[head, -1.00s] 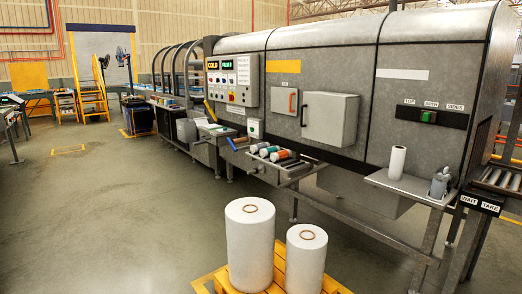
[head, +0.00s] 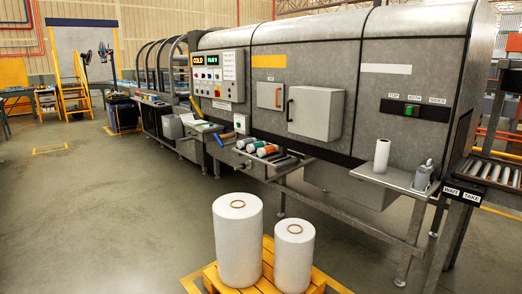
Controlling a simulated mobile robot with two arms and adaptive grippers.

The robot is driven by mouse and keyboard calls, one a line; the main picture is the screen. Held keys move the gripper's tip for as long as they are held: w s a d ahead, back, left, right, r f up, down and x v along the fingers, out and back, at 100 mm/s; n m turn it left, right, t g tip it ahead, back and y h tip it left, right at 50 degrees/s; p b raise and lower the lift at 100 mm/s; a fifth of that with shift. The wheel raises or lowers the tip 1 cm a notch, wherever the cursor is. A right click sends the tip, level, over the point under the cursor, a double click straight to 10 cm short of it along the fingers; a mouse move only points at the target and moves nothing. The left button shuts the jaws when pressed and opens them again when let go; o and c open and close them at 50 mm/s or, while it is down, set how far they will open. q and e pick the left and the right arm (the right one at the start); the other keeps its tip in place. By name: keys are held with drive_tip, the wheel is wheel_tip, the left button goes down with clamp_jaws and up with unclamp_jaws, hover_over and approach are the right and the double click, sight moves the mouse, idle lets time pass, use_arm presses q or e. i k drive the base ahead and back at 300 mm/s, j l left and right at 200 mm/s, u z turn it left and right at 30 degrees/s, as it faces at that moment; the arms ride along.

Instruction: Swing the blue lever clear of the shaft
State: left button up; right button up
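The blue lever (head: 219,140) is small in the head view. It sticks out at the left end of the roller shelf, low on the front of the long grey machine (head: 330,72). Whether it lies across the shaft is too small to tell. Several rolls with white, teal and orange wraps (head: 267,150) lie beside it on the shelf. Neither of my grippers is in view.
Two large white film rolls (head: 238,240) stand on a yellow pallet (head: 262,281) in front of the machine. A side shelf (head: 395,178) holds a white paper roll (head: 382,157) and a grey bottle (head: 423,177). The floor (head: 100,220) at the left is clear.

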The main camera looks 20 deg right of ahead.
sight(221, 145)
drive_tip(key=i+u, duration=0.3)
drive_tip(key=i+l+u, duration=0.1)
drive_tip(key=i+u, duration=0.35)
drive_tip(key=i, duration=2.8)
drive_tip(key=i+z, duration=0.3)
drive_tip(key=i, duration=0.25)
drive_tip(key=i+j+z, duration=0.1)
drive_tip(key=i+z, duration=0.15)
drive_tip(key=i, duration=0.35)
drive_tip(key=i+j+z, duration=0.3)
drive_tip(key=i, duration=0.25)
drive_tip(key=i+l+z, duration=0.25)
drive_tip(key=i+z, duration=0.2)
drive_tip(key=i+l+z, duration=0.1)
drive_tip(key=i+z, duration=0.2)
drive_tip(key=z, duration=0.2)
drive_tip(key=i+j+z, duration=0.1)
drive_tip(key=i+z, duration=0.35)
drive_tip(key=i+j+z, duration=0.2)
drive_tip(key=i+z, duration=0.15)
drive_tip(key=z, duration=0.15)
drive_tip(key=i+l+z, duration=0.2)
drive_tip(key=z, duration=0.2)
drive_tip(key=i+z, duration=1.1)
drive_tip(key=i+j, duration=0.05)
